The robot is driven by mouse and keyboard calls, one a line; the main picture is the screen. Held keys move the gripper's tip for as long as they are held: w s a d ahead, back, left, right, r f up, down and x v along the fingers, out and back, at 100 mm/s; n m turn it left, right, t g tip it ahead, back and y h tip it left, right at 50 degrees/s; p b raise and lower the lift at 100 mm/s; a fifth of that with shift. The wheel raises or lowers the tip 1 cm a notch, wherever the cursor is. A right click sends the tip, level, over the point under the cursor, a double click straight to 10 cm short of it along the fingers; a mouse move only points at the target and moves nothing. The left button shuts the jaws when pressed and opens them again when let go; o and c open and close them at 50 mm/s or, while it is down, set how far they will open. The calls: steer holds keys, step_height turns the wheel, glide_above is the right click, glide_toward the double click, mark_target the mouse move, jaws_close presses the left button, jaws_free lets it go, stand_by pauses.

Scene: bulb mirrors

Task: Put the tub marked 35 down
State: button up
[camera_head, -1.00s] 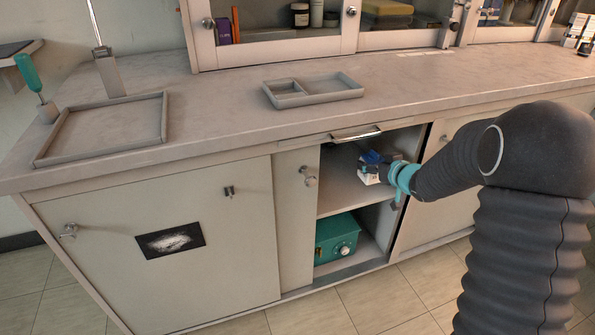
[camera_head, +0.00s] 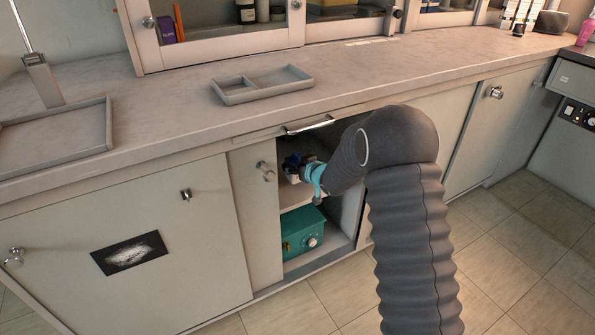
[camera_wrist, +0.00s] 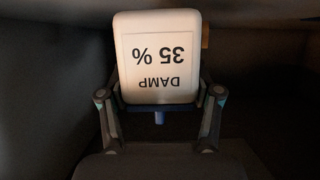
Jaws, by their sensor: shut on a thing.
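The tub marked 35 (camera_wrist: 158,60) is a white block-shaped tub. Its label reads "DAMP 35 %", upside down in the wrist view. My gripper (camera_wrist: 160,108) is shut on it, with a finger on each side. In the head view my gripper (camera_head: 298,165) is inside the open cabinet, over the upper shelf (camera_head: 297,194). Only a small white part of the tub (camera_head: 292,179) shows there. I cannot tell whether the tub touches the shelf.
A green box with a dial (camera_head: 301,235) stands in the compartment below the shelf. A cabinet handle (camera_head: 309,125) is just above the opening. A divided grey tray (camera_head: 262,84) lies on the counter (camera_head: 400,68). The floor in front is clear.

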steer(key=shift+f, duration=1.05)
steer(key=shift+f, duration=0.2)
steer(key=o, duration=1.3)
